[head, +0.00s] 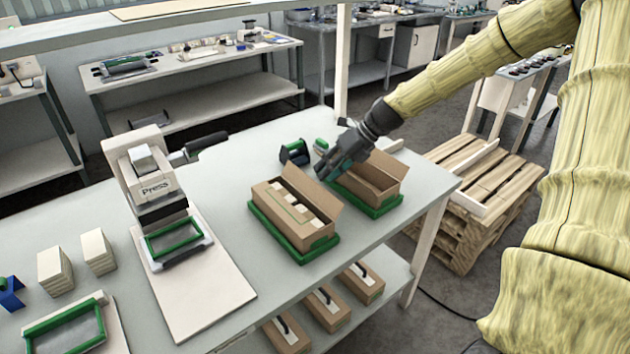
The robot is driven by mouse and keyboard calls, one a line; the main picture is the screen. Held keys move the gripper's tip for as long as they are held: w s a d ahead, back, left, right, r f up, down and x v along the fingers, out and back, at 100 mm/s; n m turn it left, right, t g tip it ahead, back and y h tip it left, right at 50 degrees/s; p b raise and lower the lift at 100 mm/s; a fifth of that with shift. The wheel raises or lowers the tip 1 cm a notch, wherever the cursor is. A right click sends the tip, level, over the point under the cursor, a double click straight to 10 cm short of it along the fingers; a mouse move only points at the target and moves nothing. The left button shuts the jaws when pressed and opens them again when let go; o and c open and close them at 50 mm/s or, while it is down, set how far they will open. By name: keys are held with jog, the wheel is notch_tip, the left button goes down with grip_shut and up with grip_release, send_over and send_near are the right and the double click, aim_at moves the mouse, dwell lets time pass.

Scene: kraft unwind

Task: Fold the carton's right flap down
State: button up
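A brown carton (277,217) sits in a green tray (309,257) on the grey bench. Its left flap lies folded over, with a green line on it, and several white blocks show in the gap beside it. Its right flap (314,190) stands up, leaning outward to the right. My gripper (327,171) is just behind the upper edge of this flap, between this carton and a second one. I cannot tell whether it touches the flap. Its fingers are small and dark, and I cannot tell whether they are open or shut.
A second carton (385,167), open on top, sits in another green tray (374,210) at the right, close to my gripper. A black-and-green tape tool (294,152) stands behind. A press (150,180) is at the left. Cartons (329,308) lie on the lower shelf.

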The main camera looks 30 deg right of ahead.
aim_at(315, 182)
jog(key=shift+p+x, duration=0.3)
jog(key=shift+x, duration=2.4)
jog(key=shift+a, duration=0.1)
grip_shut()
